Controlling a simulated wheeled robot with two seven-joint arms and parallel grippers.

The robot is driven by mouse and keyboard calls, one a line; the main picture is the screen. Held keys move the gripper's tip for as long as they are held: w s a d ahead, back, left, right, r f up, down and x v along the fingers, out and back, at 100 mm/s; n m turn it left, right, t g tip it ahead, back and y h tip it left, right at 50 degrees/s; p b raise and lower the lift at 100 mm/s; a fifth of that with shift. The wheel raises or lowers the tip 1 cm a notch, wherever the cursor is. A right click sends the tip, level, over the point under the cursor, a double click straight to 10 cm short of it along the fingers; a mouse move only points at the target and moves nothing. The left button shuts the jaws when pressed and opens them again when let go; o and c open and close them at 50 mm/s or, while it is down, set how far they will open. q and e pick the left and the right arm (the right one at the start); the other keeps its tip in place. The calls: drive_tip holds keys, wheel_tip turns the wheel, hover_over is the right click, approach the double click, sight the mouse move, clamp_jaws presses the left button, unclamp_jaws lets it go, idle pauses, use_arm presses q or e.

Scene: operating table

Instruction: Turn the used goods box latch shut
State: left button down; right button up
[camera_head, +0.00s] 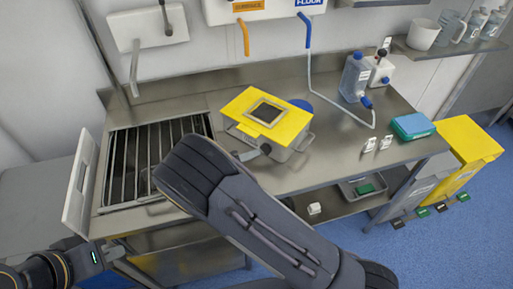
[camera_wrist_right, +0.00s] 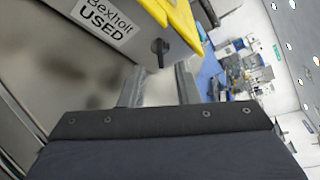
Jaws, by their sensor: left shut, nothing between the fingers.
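The used goods box (camera_head: 300,138) is a grey box with a yellow lid (camera_head: 291,123) on the steel counter. In the right wrist view the box (camera_wrist_right: 75,50) shows a "Bexholt USED" label, and its latch (camera_wrist_right: 160,48) is a small black knob below the yellow edge. My right gripper (camera_wrist_right: 161,66) is open, with its two fingers apart and their tips just short of the latch; I cannot tell whether they touch it. In the head view my right arm hides part of the box's front area. My left gripper (camera_head: 118,252) is shut and empty at the lower left, away from the box.
A slatted sink (camera_head: 150,155) with a raised white panel (camera_head: 80,185) lies left of the box. A bottle (camera_head: 355,77), white container (camera_head: 380,72) and teal-topped pack (camera_head: 412,126) stand right. Some counter right of the box is clear.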

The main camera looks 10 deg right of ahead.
sight(263, 151)
drive_tip(key=shift+p+x, duration=0.3)
drive_tip(key=shift+x, duration=1.75)
drive_tip(key=shift+r, duration=0.1)
clamp_jaws()
